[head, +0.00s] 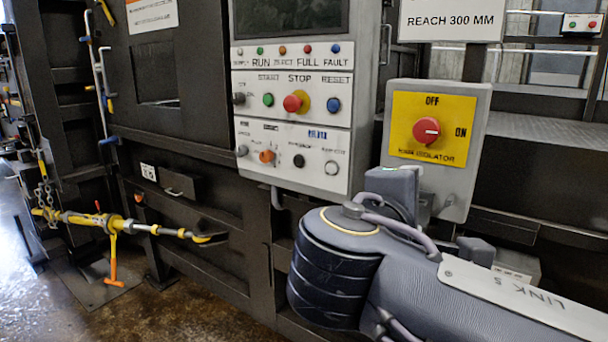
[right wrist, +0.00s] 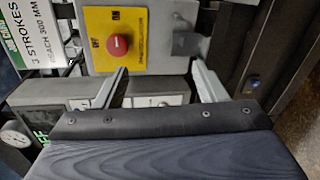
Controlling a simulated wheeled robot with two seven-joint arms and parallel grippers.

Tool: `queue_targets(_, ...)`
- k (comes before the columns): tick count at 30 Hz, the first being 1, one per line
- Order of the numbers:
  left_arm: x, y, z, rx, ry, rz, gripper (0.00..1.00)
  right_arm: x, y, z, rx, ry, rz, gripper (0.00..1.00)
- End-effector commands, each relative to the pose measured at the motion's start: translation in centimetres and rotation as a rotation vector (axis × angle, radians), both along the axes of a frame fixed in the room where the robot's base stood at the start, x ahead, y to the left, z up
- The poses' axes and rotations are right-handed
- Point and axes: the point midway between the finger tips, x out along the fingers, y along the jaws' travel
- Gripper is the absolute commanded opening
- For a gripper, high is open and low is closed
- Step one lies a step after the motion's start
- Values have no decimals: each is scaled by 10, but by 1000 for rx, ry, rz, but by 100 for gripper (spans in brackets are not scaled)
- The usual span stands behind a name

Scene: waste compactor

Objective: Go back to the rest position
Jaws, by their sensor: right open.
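My right arm comes in from the right in the head view and ends in front of the machine, below the isolator box. My right gripper shows in the right wrist view (right wrist: 160,67), its two fingers spread apart with nothing held between them. The isolator box (head: 474,130) has a yellow plate and a red knob (head: 427,130), whose white mark points toward ON. In the right wrist view the red knob (right wrist: 117,44) is beyond the left fingertip, with no clear contact. In the head view the right gripper is mostly hidden behind my arm. My left gripper is out of view.
The control panel (head: 290,110) with buttons and switches stands left of the isolator box. A yellow ratchet bar (head: 110,222) with an orange handle crosses the machine front at left. A reach sign (head: 450,20) hangs above the box. Floor (head: 150,310) is open at lower left.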

Motion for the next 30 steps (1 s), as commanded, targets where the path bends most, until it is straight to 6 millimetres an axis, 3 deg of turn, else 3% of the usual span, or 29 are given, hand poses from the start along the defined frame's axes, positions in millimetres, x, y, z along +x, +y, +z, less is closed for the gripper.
queue_targets(8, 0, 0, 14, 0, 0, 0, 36, -8, -70, -76, 239, 232, -53, 65)
queue_targets(11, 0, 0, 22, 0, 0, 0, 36, -29, -99, -121, 422, 340, -100, 65)
queue_targets(14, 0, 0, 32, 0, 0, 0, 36, -70, -120, -176, 720, 444, -188, 65)
queue_targets(15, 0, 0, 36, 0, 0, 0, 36, -90, -121, -197, 861, 471, -231, 65)
queue_targets(18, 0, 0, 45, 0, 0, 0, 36, -131, -111, -233, 1210, 481, -346, 65)
queue_targets(21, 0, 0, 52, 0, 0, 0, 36, -158, -93, -252, 1510, 431, -451, 65)
queue_targets(25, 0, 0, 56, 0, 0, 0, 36, -172, -76, -262, 1773, 346, -549, 65)
queue_targets(30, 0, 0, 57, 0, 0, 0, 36, -175, -68, -265, 1894, 295, -593, 65)
